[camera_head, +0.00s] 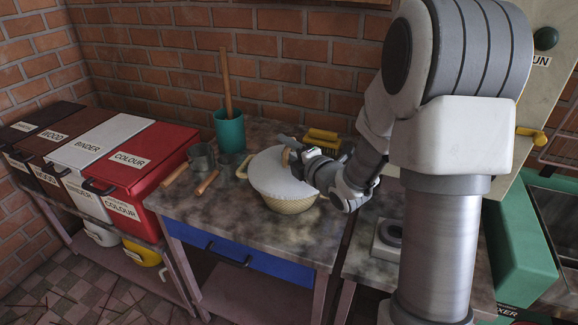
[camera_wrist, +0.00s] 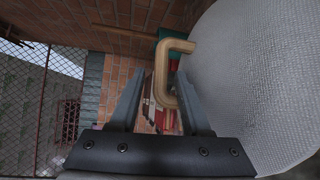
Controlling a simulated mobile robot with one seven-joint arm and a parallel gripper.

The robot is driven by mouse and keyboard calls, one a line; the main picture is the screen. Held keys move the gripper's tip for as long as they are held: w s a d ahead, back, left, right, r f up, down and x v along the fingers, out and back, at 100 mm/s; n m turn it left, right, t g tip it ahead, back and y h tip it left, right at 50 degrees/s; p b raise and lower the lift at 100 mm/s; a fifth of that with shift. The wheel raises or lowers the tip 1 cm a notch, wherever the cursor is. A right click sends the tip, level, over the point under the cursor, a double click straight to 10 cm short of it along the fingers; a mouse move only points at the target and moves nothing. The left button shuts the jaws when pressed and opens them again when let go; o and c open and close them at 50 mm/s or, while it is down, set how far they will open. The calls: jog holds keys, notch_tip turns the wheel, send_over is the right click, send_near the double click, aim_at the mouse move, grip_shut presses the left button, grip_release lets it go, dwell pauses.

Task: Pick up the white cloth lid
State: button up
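The white cloth lid (camera_head: 268,175) sits on a round woven basket (camera_head: 290,205) on the table. It also fills the right side of the wrist view (camera_wrist: 262,85). A tan loop handle (camera_wrist: 163,75) stands out from the lid; in the head view a bit of it (camera_head: 286,156) shows beside my fingers. My gripper (camera_head: 292,146) is low over the lid, coming from the right. In the wrist view my gripper (camera_wrist: 158,100) is open, its two fingers apart. The handle appears between them, nearer the right finger; contact cannot be told.
A teal cup (camera_head: 230,131) with a wooden stick, a grey metal cup (camera_head: 201,157) and wooden-handled tools (camera_head: 207,182) stand or lie left of the basket. A yellow-topped block (camera_head: 322,137) is behind. Labelled bins (camera_head: 130,158) are at left. The table's front is clear.

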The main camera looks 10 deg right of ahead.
grip_shut()
dwell(1.2)
